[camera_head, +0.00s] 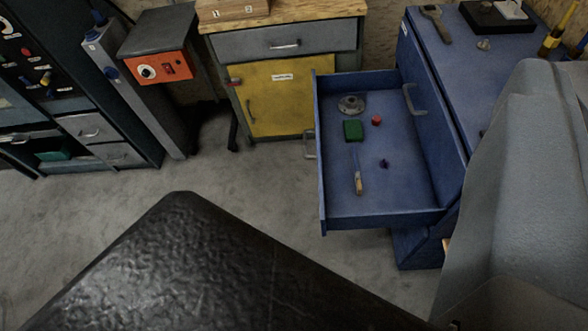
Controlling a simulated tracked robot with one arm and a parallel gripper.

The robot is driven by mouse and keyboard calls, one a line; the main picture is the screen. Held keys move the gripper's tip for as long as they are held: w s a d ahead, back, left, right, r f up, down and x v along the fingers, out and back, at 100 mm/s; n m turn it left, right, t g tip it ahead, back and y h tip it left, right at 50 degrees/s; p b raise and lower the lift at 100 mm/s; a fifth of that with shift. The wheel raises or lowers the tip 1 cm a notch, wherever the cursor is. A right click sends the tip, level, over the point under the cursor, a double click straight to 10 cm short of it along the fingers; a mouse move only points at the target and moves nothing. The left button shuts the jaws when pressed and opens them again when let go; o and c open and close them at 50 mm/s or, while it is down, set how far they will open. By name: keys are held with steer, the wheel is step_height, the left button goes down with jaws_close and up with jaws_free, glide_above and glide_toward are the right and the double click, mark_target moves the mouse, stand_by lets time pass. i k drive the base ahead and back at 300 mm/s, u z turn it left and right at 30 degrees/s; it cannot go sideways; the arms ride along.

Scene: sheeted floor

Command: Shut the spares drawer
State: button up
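A blue drawer (397,212) stands pulled wide open from a blue cabinet (438,83) at the right of the view. I take it as the spares drawer, but I see no readable label on it. Its front panel (320,165) faces left and carries a grey handle (309,145). Inside lie a round metal flange (351,104), a green block (353,130), a red piece (376,120), a small purple piece (384,164) and a slim tool with a yellowish handle (358,182). My gripper is not in view.
A grey draped shape (525,180) hides part of the cabinet at the right. A black textured surface (190,265) fills the bottom. Behind stand a yellow-doored cabinet (290,98) and an orange control box (160,68). The concrete floor (240,180) left of the drawer is clear.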

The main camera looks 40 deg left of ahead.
mark_target(405, 193)
steer(key=z, duration=0.05)
steer(key=k, duration=1.05)
steer(key=u, duration=0.6)
steer(key=i, duration=1)
steer(key=k, duration=0.4)
steer(key=u, duration=0.55)
steer(key=i, duration=0.9)
steer(key=z, duration=0.15)
